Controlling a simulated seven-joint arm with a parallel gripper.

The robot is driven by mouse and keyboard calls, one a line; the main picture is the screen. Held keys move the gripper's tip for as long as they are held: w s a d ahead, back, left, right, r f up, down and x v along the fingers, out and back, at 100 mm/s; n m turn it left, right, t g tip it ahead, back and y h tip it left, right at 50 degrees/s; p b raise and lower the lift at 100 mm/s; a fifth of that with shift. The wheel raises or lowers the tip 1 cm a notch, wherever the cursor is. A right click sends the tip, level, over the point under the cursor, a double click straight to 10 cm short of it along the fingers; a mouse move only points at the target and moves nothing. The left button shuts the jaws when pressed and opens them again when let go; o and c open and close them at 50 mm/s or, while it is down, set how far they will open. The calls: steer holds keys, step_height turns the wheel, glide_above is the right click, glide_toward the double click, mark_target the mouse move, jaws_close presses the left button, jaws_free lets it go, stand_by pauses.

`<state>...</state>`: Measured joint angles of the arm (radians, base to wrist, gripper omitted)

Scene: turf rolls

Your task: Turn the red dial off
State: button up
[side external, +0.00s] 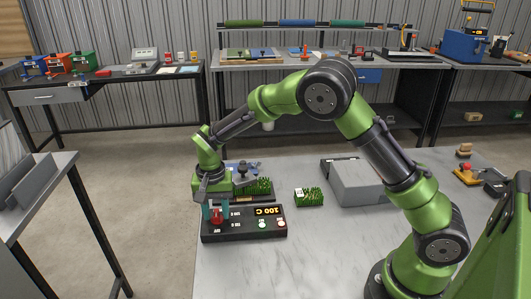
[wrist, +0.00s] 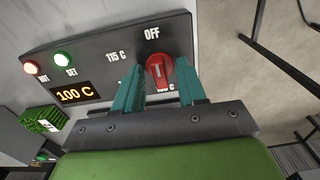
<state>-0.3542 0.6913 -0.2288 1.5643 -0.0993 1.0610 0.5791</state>
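The red dial (wrist: 158,72) is on the black control box (side external: 245,236), left of its display in the side view (side external: 216,217). In the wrist view the label OFF (wrist: 152,34) is above the dial, 115 C to its left, and a partly hidden label below. The dial's exact pointing direction is hard to tell. The display (wrist: 73,93) reads 100 C. My gripper (wrist: 160,80) points down over the dial, with one teal finger on each side of it. It is open, and a small gap shows between the fingers and the dial.
The box also carries a green SET button (wrist: 64,60) and a red button (wrist: 32,68). Green turf pieces (side external: 309,197) and a grey block (side external: 361,182) lie behind and right of the box. The table's front middle (side external: 320,255) is clear.

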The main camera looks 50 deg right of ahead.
mark_target(216, 211)
steer(key=shift+r, duration=0.1)
step_height(216, 211, up, 17)
stand_by(0.6)
steer(key=s+d+r+n+t+y, duration=0.1)
steer(key=s+d+n+t, duration=0.1)
steer(key=s, duration=0.9)
steer(key=s+d+r+n+t+y, duration=0.1)
steer(key=s+t, duration=0.4)
steer(key=s, duration=0.7)
steer(key=d+r+n, duration=0.1)
steer(key=d+n, duration=0.1)
steer(key=shift+d+r, duration=0.2)
steer(key=shift+d, duration=0.15)
